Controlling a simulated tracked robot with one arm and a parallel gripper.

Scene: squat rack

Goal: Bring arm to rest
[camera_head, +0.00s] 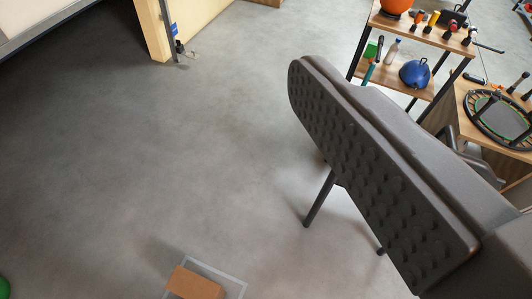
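One thick dark grey finger of my gripper (380,170) fills the right side of the head view, slanting from the lower right edge up toward the top middle. Its inner face, covered in round studs, is turned to the left and is bare. The other finger is outside the picture. Nothing is held against the studded face, so my gripper looks open and empty. The rest of my arm is not in view.
A wooden shelf unit (402,78) with several small items and a mini trampoline (500,118) on a wooden surface stand at upper right. A brown box (194,283) lies at the bottom.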

